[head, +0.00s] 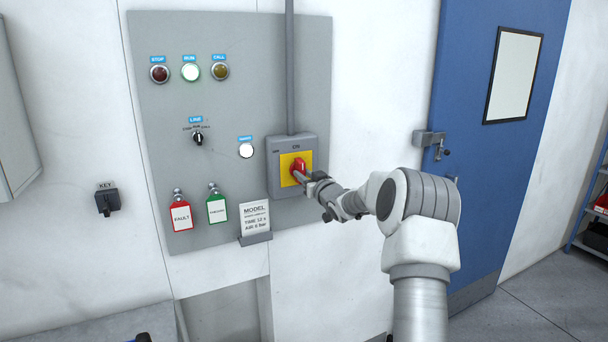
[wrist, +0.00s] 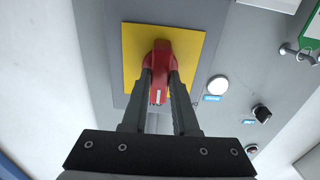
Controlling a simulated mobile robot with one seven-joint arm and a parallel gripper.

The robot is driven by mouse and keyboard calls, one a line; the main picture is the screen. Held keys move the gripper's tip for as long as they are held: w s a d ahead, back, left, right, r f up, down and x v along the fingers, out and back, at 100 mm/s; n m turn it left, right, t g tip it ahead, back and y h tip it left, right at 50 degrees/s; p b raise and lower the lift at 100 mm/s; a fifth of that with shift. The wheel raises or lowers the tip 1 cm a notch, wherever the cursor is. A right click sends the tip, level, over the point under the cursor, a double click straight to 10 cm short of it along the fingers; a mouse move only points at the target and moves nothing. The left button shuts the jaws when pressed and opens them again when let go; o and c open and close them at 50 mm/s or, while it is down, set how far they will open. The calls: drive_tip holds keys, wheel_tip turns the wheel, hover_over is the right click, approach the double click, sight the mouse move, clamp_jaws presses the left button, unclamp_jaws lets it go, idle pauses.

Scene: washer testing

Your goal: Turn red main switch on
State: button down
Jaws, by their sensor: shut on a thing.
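The red main switch (head: 299,169) is a rotary handle on a yellow plate (head: 286,161), set in a grey box (head: 277,185) on the wall panel. In the wrist view the red handle (wrist: 161,66) stands out from the yellow plate (wrist: 135,62) between my two fingers. My gripper (head: 306,178) reaches the handle from the right in the head view. In the wrist view my gripper (wrist: 160,88) is shut on the handle, a finger on each side. The handle's pointing direction against the ON and OFF marks is hard to read.
The grey panel (head: 230,110) carries a red lamp (head: 159,74), a lit lamp (head: 191,71), a yellow lamp (head: 220,71), a black selector (head: 198,138) and a white button (head: 246,151). Two hanging tags and a model card (head: 255,216) are below. A blue door (head: 480,120) stands right.

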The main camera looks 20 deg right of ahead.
idle(0.5)
drive_tip(key=c, duration=0.7)
unclamp_jaws()
drive_tip(key=shift+s, duration=0.1)
drive_tip(key=s+b, duration=0.1)
drive_tip(key=s, duration=0.4)
drive_tip(key=s+b, duration=0.1)
drive_tip(key=s, duration=0.5)
drive_tip(key=s+b, duration=0.1)
drive_tip(key=s, duration=0.5)
drive_tip(key=shift+s+d, duration=0.15)
drive_tip(key=shift+d, duration=0.15)
drive_tip(key=shift+a, duration=0.1)
